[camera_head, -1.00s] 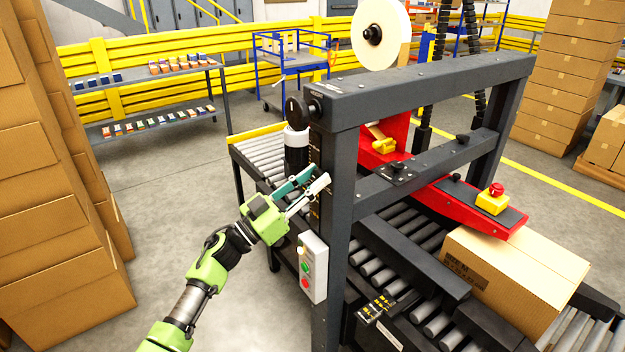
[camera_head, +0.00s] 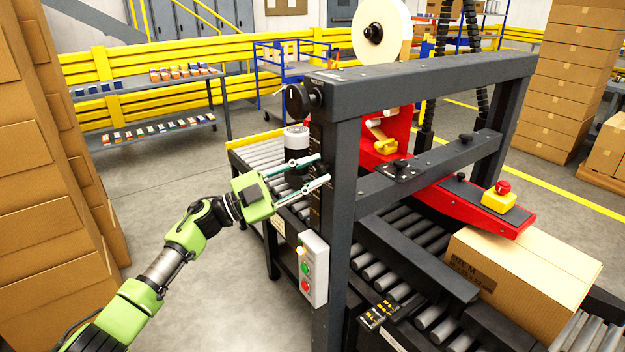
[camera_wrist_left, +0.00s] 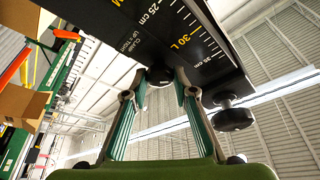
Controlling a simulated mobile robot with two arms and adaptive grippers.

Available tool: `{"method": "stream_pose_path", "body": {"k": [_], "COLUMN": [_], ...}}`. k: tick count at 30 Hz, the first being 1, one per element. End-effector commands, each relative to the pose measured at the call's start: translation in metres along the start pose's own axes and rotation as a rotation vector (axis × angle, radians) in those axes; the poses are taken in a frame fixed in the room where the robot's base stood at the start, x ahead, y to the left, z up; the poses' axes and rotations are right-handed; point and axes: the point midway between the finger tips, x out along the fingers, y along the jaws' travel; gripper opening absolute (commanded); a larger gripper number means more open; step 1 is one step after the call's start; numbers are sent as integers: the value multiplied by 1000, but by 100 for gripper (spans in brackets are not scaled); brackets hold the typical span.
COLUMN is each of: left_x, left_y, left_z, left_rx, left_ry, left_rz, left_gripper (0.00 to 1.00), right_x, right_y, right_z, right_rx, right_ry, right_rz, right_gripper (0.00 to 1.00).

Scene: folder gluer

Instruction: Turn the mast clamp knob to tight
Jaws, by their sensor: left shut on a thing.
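The mast clamp knob (camera_wrist_left: 160,76) is a small dark knob on the black mast plate (camera_wrist_left: 185,35), just below a label that includes the word CLAMP. In the left wrist view it sits between the two fingertips of my left gripper, which is shut on it. In the head view my left gripper (camera_head: 323,168) reaches the side of the machine's dark mast (camera_head: 341,200), with one finger above the other. My right gripper is in neither view.
A black handwheel (camera_head: 296,100) stands out from the mast above my gripper and shows in the wrist view (camera_wrist_left: 233,117). A grey button box (camera_head: 313,270) is on the mast below. A carton (camera_head: 520,275) lies on the rollers. Stacked boxes (camera_head: 50,150) stand at left.

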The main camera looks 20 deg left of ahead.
Motion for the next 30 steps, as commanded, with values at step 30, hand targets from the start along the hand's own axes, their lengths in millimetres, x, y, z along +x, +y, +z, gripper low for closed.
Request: {"method": "stream_pose_path", "body": {"k": [30], "left_x": [0], "left_y": [-2], "left_z": [-1], "left_rx": [727], "left_ry": [0], "left_rz": [302], "left_gripper": [4], "right_x": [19], "right_y": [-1], "right_z": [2], "right_rx": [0], "right_ry": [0], "right_rz": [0], "right_gripper": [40]}}
